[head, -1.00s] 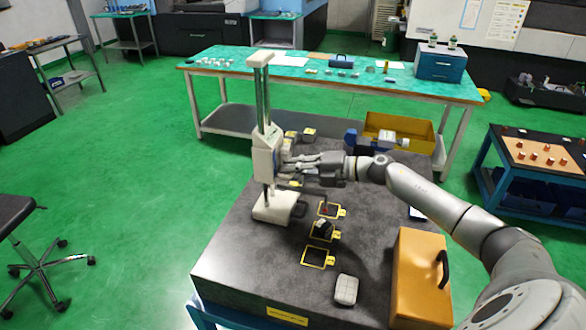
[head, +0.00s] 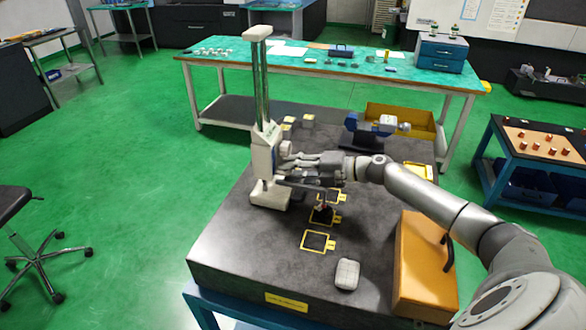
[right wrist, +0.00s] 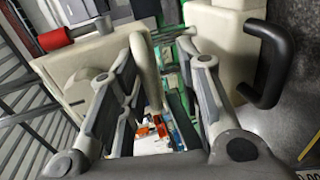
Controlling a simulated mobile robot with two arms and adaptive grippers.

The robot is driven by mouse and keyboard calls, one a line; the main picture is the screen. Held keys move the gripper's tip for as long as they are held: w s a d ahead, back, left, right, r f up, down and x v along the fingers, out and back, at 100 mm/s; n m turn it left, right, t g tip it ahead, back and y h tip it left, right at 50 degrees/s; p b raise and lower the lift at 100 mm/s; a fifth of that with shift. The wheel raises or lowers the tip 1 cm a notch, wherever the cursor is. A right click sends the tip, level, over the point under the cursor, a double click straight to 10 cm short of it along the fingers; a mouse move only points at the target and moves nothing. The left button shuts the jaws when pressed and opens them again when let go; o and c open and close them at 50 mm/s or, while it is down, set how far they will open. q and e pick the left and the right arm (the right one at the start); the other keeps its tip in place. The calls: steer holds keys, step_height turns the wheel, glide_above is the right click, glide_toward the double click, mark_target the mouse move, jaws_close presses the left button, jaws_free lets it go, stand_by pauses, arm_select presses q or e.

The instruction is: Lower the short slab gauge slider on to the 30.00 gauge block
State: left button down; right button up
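The height gauge stands on the dark slab, with a pale base (head: 268,196), a tall column (head: 262,85) and a beige slider (head: 264,152). A thin arm from the slider reaches right, and its red tip (head: 322,207) appears just above the dark gauge block (head: 322,216) in the middle yellow frame. I cannot tell whether they touch. My right gripper (head: 287,160) is at the slider's right side. In the right wrist view, its fingers (right wrist: 162,45) stand apart among beige parts; a grip is unclear. My left gripper is out of view.
The front yellow frame (head: 317,242) looks empty. A pale rounded object (head: 347,274) and an orange case (head: 412,265) are near the front right. A blue-grey instrument (head: 376,127) and a yellow bin (head: 415,117) are behind. The slab's left front is clear.

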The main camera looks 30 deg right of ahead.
steer(key=shift+w+r, duration=0.1)
steer(key=v, duration=1.2)
stand_by(0.6)
